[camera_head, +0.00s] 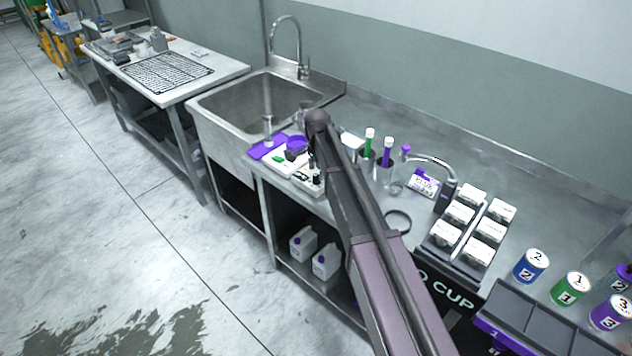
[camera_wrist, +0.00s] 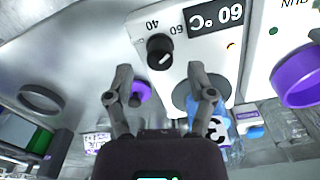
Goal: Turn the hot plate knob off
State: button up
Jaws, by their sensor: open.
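The hot plate is a white box, and its front face (camera_wrist: 205,45) shows upside down in the wrist view with a "60 °C" display. Its black round knob (camera_wrist: 159,51) has a short white mark, with 40 and 60 printed around it. My gripper (camera_wrist: 160,84) is open, its two dark fingers apart and empty. The knob appears between and beyond the fingertips, with no visible contact. In the head view the hot plate (camera_head: 307,183) stands on the steel counter, partly hidden by my arm, which also mostly hides my gripper.
A purple ring-shaped rim (camera_wrist: 298,76) lies to the right in the wrist view. A sink (camera_head: 262,101) lies to the left.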

jog(key=shift+f+b, duration=1.05)
jog(key=shift+f, duration=0.3)
grip_shut()
